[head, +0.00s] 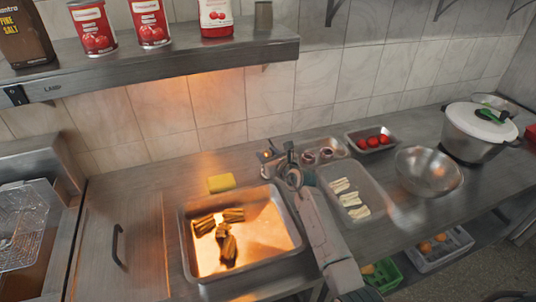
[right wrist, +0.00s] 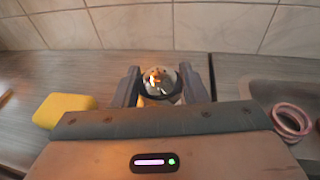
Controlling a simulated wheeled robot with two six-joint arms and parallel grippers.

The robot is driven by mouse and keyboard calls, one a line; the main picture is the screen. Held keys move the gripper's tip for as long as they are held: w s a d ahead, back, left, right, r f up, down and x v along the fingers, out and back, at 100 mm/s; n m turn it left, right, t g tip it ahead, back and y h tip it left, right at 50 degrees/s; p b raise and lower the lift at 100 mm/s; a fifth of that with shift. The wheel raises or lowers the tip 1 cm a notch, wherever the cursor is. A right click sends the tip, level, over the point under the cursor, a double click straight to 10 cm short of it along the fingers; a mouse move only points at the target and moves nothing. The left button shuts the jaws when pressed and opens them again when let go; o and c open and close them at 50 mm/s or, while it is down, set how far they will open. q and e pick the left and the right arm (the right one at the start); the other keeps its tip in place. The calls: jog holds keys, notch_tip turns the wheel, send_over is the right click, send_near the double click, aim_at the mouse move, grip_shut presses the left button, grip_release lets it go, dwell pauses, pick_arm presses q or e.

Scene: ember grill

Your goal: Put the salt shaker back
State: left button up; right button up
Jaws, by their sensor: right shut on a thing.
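The salt shaker (right wrist: 160,84), a small round thing with a shiny top, sits between the two fingers of my right gripper (right wrist: 158,88) in the right wrist view. The fingers are shut on it from both sides. In the head view my right gripper (head: 268,157) is over the back of the steel counter, near the wall, between the yellow block and a small steel tray. The shaker is small there and partly hidden by the gripper; whether it touches the counter I cannot tell. My left gripper is not in view.
A yellow block (head: 221,183) lies left of the gripper, behind a tray (head: 188,262) of browned pieces. Right are a small steel tray (head: 341,147), a tray of pale strips (head: 378,190), tomatoes (head: 373,141) and a bowl (head: 429,172). A shelf (head: 150,62) hangs above.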

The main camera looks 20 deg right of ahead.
jog(key=o, duration=0.7)
jog(key=shift+f, duration=0.15)
jog(key=o, duration=0.4)
jog(key=shift+r, duration=0.2)
jog(key=shift+b+v, duration=0.95)
jog(key=shift+v, duration=5.15)
